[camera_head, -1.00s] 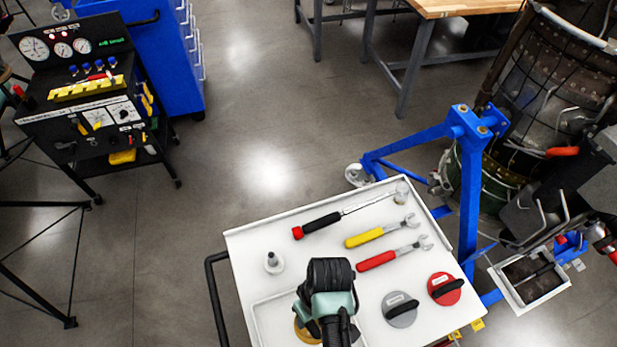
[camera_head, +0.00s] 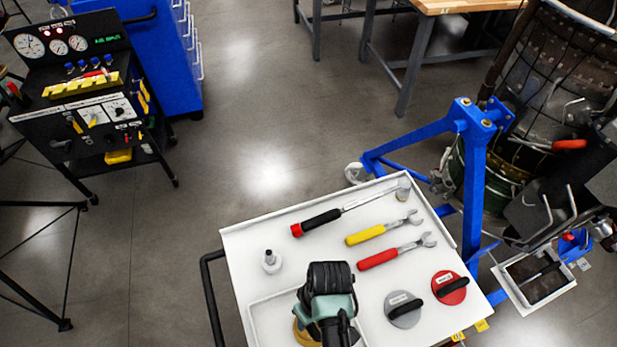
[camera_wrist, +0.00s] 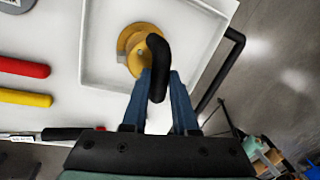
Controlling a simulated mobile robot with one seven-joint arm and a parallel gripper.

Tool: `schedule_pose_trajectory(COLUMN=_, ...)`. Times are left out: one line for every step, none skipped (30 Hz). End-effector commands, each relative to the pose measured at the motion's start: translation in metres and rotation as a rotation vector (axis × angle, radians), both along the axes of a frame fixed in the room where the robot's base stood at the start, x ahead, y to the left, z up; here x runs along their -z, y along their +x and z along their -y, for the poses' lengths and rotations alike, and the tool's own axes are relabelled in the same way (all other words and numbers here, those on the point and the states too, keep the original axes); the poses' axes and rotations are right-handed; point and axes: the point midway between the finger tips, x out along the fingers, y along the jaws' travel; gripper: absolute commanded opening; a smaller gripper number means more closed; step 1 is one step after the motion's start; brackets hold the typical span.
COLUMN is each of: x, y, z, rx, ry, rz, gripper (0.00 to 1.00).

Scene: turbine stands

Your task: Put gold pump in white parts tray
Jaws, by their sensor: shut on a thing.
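The gold pump (camera_wrist: 138,42) is a gold round body with a black curved handle. It shows in the wrist view within the outline of the white parts tray (camera_wrist: 86,50), a shallow square area with a raised rim. My gripper (camera_wrist: 160,82) has its two blue fingers on either side of the black handle and is shut on it. I cannot tell whether the pump touches the tray floor. In the head view my gripper (camera_head: 326,300) covers most of the pump (camera_head: 302,335), and only part of the tray's rim (camera_head: 252,318) shows.
The white cart top also holds a ratchet (camera_head: 322,220), a yellow wrench (camera_head: 366,235), a red wrench (camera_head: 380,258), a grey disc (camera_head: 403,318), a red disc (camera_head: 458,290) and a small pale fitting (camera_head: 271,262). A blue stand (camera_head: 470,190) is close behind right.

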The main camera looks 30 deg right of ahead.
Motion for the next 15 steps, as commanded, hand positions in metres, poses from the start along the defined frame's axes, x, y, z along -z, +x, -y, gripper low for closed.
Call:
schedule_pose_trajectory(x=0.005, y=-0.002, z=-0.003, rx=-0.004, ry=0.006, rz=-0.004, gripper=0.0)
schedule_pose_trajectory(x=0.006, y=-0.002, z=-0.003, rx=-0.004, ry=0.006, rz=-0.005, gripper=0.0)
schedule_pose_trajectory(x=0.007, y=-0.002, z=-0.004, rx=-0.004, ry=0.007, rz=-0.005, gripper=0.0)
schedule_pose_trajectory(x=0.008, y=-0.002, z=-0.004, rx=-0.004, ry=0.007, rz=-0.005, gripper=0.0)
schedule_pose_trajectory(x=0.008, y=-0.002, z=-0.004, rx=-0.004, ry=0.008, rz=-0.006, gripper=0.0)
schedule_pose_trajectory(x=0.009, y=-0.002, z=-0.004, rx=-0.005, ry=0.008, rz=-0.006, gripper=0.0)
schedule_pose_trajectory(x=0.01, y=-0.002, z=-0.005, rx=-0.005, ry=0.009, rz=-0.006, gripper=0.0)
schedule_pose_trajectory(x=0.01, y=-0.003, z=-0.005, rx=-0.005, ry=0.009, rz=-0.006, gripper=0.0)
schedule_pose_trajectory(x=0.011, y=-0.003, z=-0.005, rx=-0.006, ry=0.01, rz=-0.007, gripper=0.0)
schedule_pose_trajectory(x=0.012, y=-0.003, z=-0.006, rx=-0.006, ry=0.01, rz=-0.007, gripper=0.0)
schedule_pose_trajectory(x=0.013, y=-0.003, z=-0.006, rx=-0.007, ry=0.011, rz=-0.007, gripper=0.0)
schedule_pose_trajectory(x=0.014, y=-0.003, z=-0.006, rx=-0.007, ry=0.011, rz=-0.007, gripper=0.0)
schedule_pose_trajectory(x=0.014, y=-0.003, z=-0.006, rx=-0.008, ry=0.011, rz=-0.006, gripper=0.0)
schedule_pose_trajectory(x=0.015, y=-0.003, z=-0.006, rx=-0.008, ry=0.011, rz=-0.006, gripper=0.0)
schedule_pose_trajectory(x=0.015, y=-0.003, z=-0.006, rx=-0.008, ry=0.01, rz=-0.007, gripper=0.0)
